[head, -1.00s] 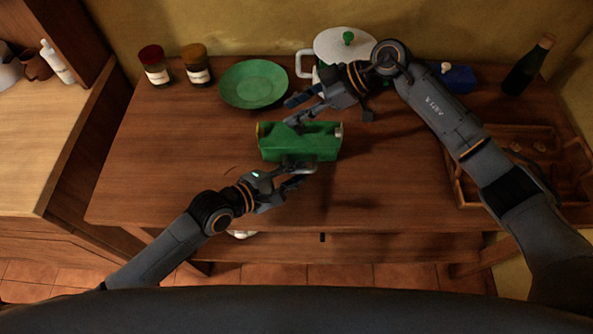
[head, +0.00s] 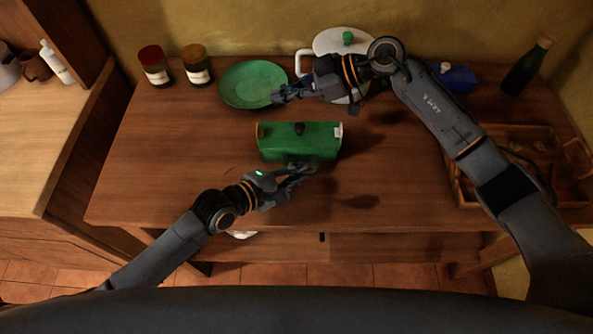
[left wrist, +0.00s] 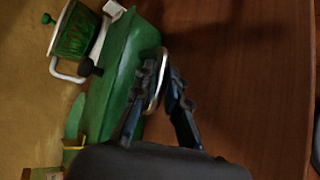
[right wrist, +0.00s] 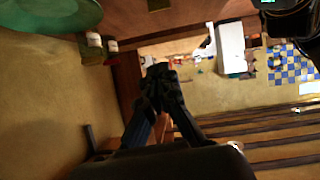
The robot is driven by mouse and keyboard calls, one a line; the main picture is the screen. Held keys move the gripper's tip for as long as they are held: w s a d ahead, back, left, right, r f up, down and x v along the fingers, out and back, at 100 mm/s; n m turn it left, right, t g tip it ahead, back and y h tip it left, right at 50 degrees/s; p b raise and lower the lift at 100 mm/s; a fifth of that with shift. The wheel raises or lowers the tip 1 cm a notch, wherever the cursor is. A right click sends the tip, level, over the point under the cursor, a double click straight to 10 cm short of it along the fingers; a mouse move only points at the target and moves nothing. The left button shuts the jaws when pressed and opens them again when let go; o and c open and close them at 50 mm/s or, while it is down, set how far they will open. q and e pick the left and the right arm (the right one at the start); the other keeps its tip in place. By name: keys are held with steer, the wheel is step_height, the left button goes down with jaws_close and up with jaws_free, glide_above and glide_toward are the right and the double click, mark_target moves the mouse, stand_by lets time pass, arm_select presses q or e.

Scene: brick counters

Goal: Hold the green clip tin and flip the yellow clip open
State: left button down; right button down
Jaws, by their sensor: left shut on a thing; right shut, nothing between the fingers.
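The green clip tin (head: 285,147) stands on the wooden table, with a black knob (head: 299,129) on top. Its yellow clip (head: 259,133) is at the left end and a white clip (head: 339,131) at the right end; I cannot tell whether the yellow one is open. My left gripper (head: 308,169) is shut on the tin's metal handle (left wrist: 163,62) at the near side. The tin (left wrist: 117,62) also shows in the left wrist view. My right gripper (head: 278,97) is shut and empty, behind the tin and beside the green plate.
The green plate (head: 250,82) and two jars (head: 196,66) stand at the back left. A pot with a white lid (head: 330,44) is behind my right arm. A blue box (head: 456,78), a dark bottle (head: 527,66) and a wooden tray (head: 520,131) are at the right. The table left of the tin is clear.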

steer(key=w+a+r+t+y, duration=0.3)
steer(key=r, duration=0.5)
steer(key=w+a+r+t+y, duration=0.2)
steer(key=r+y, duration=0.1)
steer(key=r, duration=0.4)
steer(key=w+d+r+m+t+h, duration=0.35)
steer(key=w+r+m+t, duration=0.25)
steer(key=w+m+t, duration=0.4)
steer(key=n+g+h, duration=0.3)
steer(key=g+h, duration=0.8)
steer(key=g, duration=0.2)
glide_above(263, 131)
steer(key=d, duration=0.1)
step_height(263, 131, down, 21)
steer(key=shift+s+d+f, duration=0.1)
steer(key=shift+s+f, duration=0.05)
steer(key=shift+f, duration=1.95)
steer(key=shift+s+d+f, duration=0.1)
steer(key=shift+s+f, duration=0.05)
steer(key=shift+f, duration=1.95)
